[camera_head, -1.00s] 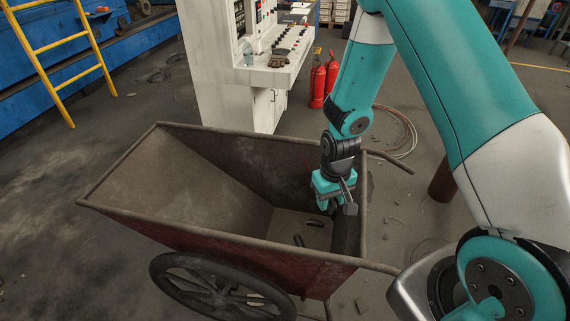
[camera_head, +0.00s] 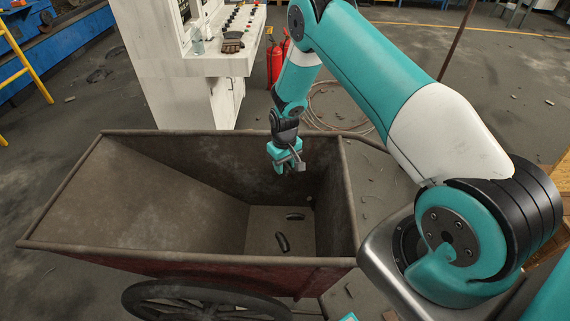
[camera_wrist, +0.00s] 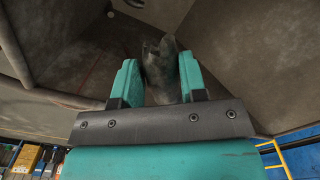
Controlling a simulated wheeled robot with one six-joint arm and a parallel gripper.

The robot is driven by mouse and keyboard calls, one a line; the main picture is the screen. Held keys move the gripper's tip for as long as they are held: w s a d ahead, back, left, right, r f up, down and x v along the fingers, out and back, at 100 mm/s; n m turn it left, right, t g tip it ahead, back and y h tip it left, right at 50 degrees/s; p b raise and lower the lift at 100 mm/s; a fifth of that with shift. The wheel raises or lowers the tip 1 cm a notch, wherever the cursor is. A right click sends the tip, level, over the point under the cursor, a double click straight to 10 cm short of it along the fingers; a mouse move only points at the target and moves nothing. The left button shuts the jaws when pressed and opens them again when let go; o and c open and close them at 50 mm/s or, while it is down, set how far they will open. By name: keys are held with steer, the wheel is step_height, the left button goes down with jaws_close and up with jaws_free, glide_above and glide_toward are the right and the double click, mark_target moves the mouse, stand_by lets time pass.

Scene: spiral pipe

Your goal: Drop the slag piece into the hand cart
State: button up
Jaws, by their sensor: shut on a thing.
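The hand cart (camera_head: 335,262) is a rusty, dark red, open-topped metal bin with spoked wheels, in the lower left of the head view. My gripper (camera_head: 287,168) hangs over the cart's right end, pointing down. In the wrist view my gripper (camera_wrist: 159,85) is shut on the slag piece (camera_wrist: 161,68), a dark grey rough lump between the teal fingers. The slag piece is too small to make out clearly in the head view. Cart walls surround the lump in the wrist view. Two dark curved pieces (camera_head: 282,242) lie on the cart's floor below the gripper.
A white control console (camera_head: 190,85) with gloves (camera_head: 232,42) on it stands behind the cart. A red fire extinguisher (camera_head: 274,66) and coiled cable (camera_head: 335,105) are beside it. A yellow ladder (camera_head: 25,60) is at the left. The floor right of the cart has small debris.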

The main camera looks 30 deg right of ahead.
steer(key=shift+f+b, duration=1.5)
steer(key=shift+f, duration=1.25)
steer(key=o, duration=1)
steer(key=shift+o, duration=0.2)
steer(key=shift+s, duration=0.1)
step_height(320, 180, up, 18)
steer(key=b, duration=0.3)
steer(key=shift+f, duration=0.25)
